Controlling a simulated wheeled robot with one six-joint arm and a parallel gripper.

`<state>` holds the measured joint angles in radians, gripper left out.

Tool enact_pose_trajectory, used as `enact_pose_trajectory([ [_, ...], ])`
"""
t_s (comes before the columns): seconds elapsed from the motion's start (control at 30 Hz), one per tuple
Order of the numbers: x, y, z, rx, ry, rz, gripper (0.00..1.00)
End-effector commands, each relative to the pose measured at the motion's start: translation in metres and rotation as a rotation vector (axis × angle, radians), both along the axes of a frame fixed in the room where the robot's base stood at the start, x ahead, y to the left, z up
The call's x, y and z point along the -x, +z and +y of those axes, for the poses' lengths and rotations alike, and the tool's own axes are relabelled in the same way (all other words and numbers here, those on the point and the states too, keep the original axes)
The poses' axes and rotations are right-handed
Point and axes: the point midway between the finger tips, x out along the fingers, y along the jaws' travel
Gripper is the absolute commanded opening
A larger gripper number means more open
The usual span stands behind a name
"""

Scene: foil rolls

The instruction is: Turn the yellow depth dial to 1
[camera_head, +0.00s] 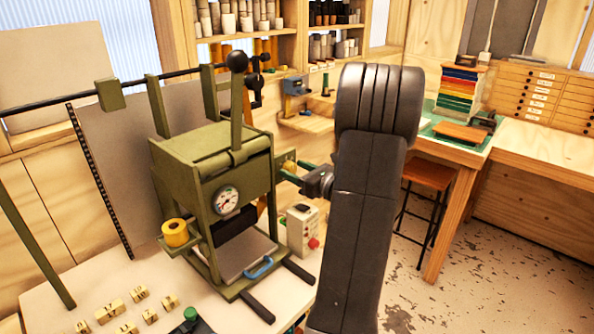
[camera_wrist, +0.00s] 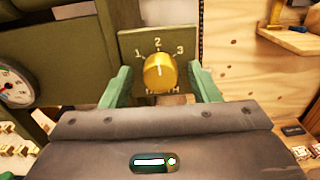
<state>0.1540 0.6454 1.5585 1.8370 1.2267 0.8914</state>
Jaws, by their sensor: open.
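The yellow depth dial (camera_wrist: 159,74) sits on a green plate (camera_wrist: 128,42) marked 1, 2 and 3. Its pale mark points up, close to the 2. The lettering below it is partly hidden. In the head view the dial (camera_head: 289,165) is small, on the right side of the green press (camera_head: 205,160). My gripper (camera_wrist: 160,70) is open, with one green finger to the left of the dial and one to the right. Gaps show between the fingers and the dial. In the head view my gripper (camera_head: 286,172) is at the dial, partly hidden by my arm.
A round gauge (camera_wrist: 17,82) is left of the dial on the press front. In the head view a control box (camera_head: 302,230) with a red knob stands below my gripper. A roll of yellow foil (camera_head: 175,233) is at the press's left. A stool (camera_head: 428,178) stands to the right.

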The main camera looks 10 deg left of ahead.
Motion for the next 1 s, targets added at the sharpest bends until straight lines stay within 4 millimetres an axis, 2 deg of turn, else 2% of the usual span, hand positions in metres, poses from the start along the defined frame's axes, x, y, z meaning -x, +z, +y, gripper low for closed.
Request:
enact_pose_trajectory([
  [0.07,0.0001,0.0,-0.0002,0.0,0.0,0.0,0.52],
  [0.27,0.0002,0.0,-0.0003,0.0,0.0,0.0,0.12],
  [0.67,0.0005,-0.0039,-0.0002,0.04,0.001,-0.06,0.12],
  [1.0,0.0015,-0.0081,0.0006,0.182,0.0,-0.278,0.12],
])
